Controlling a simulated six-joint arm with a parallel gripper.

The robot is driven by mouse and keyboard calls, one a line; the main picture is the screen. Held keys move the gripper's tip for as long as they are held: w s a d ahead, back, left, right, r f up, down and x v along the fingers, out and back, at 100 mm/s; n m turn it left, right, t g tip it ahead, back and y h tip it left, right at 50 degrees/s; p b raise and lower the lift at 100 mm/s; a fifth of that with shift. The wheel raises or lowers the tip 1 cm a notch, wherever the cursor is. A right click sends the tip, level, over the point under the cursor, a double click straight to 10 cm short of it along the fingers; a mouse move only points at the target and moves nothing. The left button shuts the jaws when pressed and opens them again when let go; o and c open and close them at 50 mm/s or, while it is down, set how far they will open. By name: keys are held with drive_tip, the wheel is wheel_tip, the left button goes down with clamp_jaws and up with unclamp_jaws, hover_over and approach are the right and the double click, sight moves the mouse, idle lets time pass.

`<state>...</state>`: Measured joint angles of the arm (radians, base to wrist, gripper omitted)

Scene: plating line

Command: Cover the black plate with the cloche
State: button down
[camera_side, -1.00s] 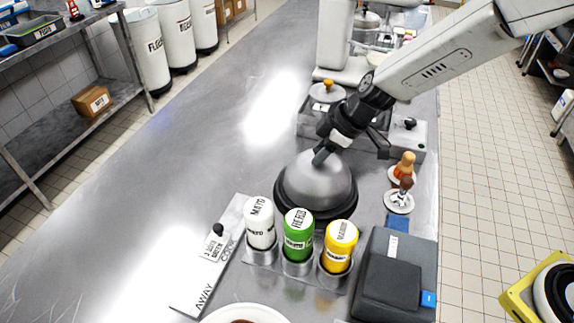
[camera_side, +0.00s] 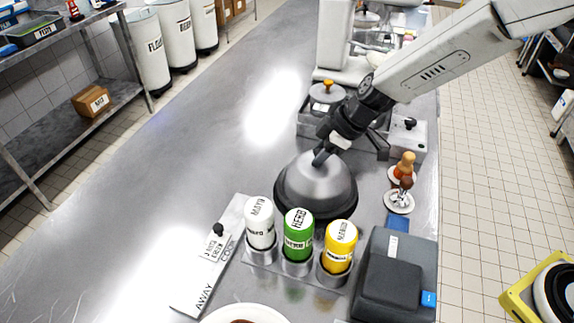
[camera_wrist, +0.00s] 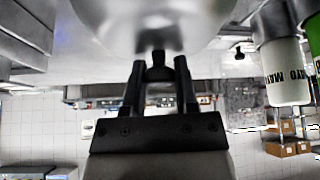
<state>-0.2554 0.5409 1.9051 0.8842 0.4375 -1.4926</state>
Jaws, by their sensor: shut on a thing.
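The silver dome-shaped cloche (camera_side: 314,180) stands near the middle of the counter in the side view, just behind the sauce bottles. My gripper (camera_side: 321,157) is shut on its knob at the top. In the wrist view the cloche (camera_wrist: 155,18) fills the top, with its dark knob between my gripper's two fingers (camera_wrist: 158,68). A dark round band shows at the cloche's lower edge in the side view. I cannot clearly separate the black plate from the dark reflection there, nor tell whether the rim touches it.
A rack with white (camera_side: 260,222), green (camera_side: 298,236) and yellow (camera_side: 339,246) bottles stands close in front. A lidded pot (camera_side: 327,94) is behind, two small figure-like items (camera_side: 401,190) at the right, and a dark device (camera_side: 392,280) at front right.

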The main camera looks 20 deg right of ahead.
unclamp_jaws()
idle(0.5)
drive_tip(key=shift+r, duration=0.2)
drive_tip(key=shift+r, duration=3.35)
drive_tip(key=s+d+f+m+h, duration=0.2)
drive_tip(key=s+d+m, duration=0.3)
drive_tip(key=s+d, duration=0.4)
drive_tip(key=s+d+f+m+h, duration=0.3)
drive_tip(key=s+d+m, duration=0.3)
drive_tip(key=s+d, duration=0.3)
drive_tip(key=shift+s+f+g, duration=0.2)
drive_tip(key=shift+f+g, duration=0.1)
drive_tip(key=shift+g, duration=0.1)
